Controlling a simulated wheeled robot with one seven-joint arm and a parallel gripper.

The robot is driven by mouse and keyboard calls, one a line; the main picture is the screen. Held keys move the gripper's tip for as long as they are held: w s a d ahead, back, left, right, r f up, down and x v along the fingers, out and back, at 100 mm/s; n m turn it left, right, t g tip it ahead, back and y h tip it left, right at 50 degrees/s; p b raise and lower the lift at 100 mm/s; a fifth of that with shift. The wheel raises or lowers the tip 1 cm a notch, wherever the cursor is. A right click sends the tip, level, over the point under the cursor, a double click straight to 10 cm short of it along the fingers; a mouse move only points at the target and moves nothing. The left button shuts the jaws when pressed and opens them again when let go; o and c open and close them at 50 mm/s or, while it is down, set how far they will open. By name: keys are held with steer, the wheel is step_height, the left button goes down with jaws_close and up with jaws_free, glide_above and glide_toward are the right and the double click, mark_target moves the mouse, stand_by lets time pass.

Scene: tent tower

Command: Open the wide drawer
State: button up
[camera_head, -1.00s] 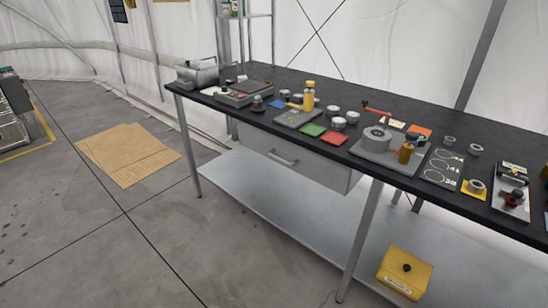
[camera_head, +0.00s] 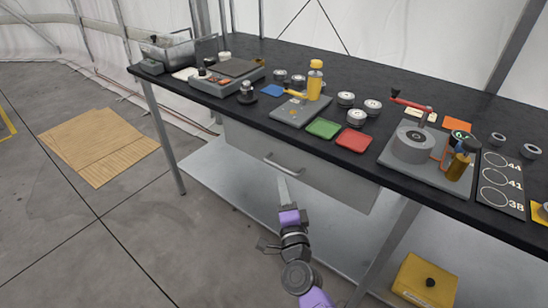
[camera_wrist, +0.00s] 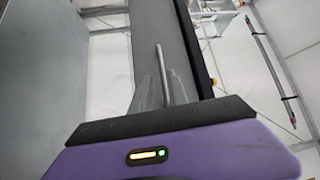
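The wide drawer (camera_head: 325,184) is a grey front under the black worktop and looks closed. Its bar handle (camera_head: 283,167) is on the left half of the front. My gripper (camera_head: 282,183) reaches up to the handle from below. In the wrist view the handle (camera_wrist: 161,62) runs lengthwise between the two fingertips of my gripper (camera_wrist: 163,82). The fingers look apart, one on each side of the bar, with no clear grip on it. Contact cannot be made out. The drawer front also shows in the wrist view (camera_wrist: 145,30).
The black worktop (camera_head: 345,82) carries tools, jars, coloured trays and a grey device (camera_head: 412,143) above the drawer. A metal shelf (camera_head: 215,172) runs below, with a yellow box (camera_head: 427,280) at right. A table leg (camera_head: 385,250) stands right of my arm.

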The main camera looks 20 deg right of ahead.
mark_target(279, 167)
steer(key=w, duration=0.2)
steer(key=w+b, duration=0.1)
steer(key=w, duration=0.2)
steer(key=w+d+r, duration=0.1)
steer(key=w, duration=0.1)
steer(key=shift+w+d+r+b, duration=0.1)
steer(key=shift+w+b, duration=0.15)
steer(key=shift+b, duration=0.15)
steer(key=shift+c, duration=0.2)
jaws_close()
stand_by(1.0)
